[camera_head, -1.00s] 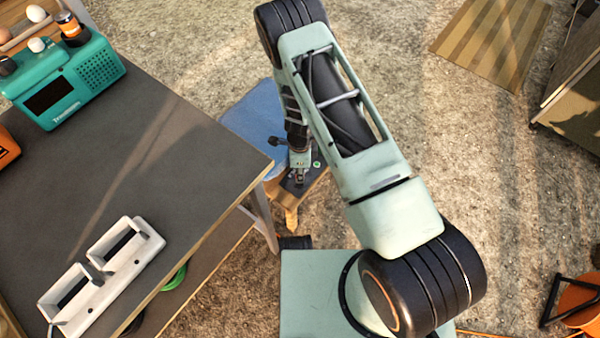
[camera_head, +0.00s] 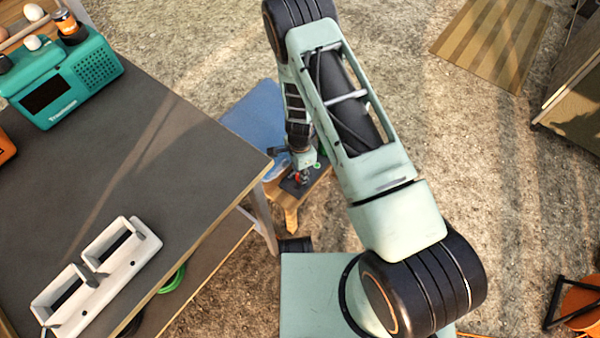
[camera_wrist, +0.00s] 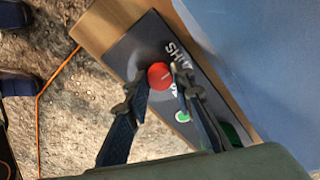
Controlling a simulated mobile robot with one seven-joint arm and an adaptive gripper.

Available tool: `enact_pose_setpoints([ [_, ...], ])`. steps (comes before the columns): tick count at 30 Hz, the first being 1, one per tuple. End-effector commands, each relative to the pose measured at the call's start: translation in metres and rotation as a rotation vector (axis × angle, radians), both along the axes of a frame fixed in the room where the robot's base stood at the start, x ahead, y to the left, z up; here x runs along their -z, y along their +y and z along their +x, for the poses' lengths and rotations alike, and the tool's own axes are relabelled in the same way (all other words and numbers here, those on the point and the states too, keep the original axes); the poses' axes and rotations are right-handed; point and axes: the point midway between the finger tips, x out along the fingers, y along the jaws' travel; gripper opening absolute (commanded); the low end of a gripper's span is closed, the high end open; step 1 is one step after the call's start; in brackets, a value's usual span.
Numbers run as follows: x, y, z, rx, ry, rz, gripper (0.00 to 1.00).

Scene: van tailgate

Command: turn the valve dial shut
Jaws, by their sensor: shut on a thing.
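The valve dial (camera_wrist: 160,75) is a round red knob with a pale line on its face, on a dark panel (camera_wrist: 133,50) with white lettering. A green spot (camera_wrist: 182,116) is on the panel near the dial. My gripper (camera_wrist: 158,80) has one finger on each side of the dial and is shut on it. In the head view my gripper (camera_head: 301,177) is low over the panel, and a bit of the red dial (camera_head: 296,178) shows beside the fingers. The lettering is partly hidden by a finger.
The panel lies on a wooden bench (camera_head: 291,215) next to a blue surface (camera_head: 255,115). A dark-topped table (camera_head: 150,160) with a teal radio (camera_head: 62,80) and a white two-slot holder (camera_head: 100,275) stands left. An orange cable (camera_wrist: 40,120) lies on the ground.

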Motion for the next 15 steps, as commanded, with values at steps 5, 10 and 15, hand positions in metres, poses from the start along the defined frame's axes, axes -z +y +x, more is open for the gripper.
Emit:
enact_pose_setpoints([
  [5,-0.0002,0.0,0.0001,0.0,0.0,0.0,0.0],
  [10,-0.0002,0.0,0.0,0.0,0.0,0.0,0.29],
  [15,-0.0002,0.0,0.0001,0.001,0.0,0.0,0.4],
])
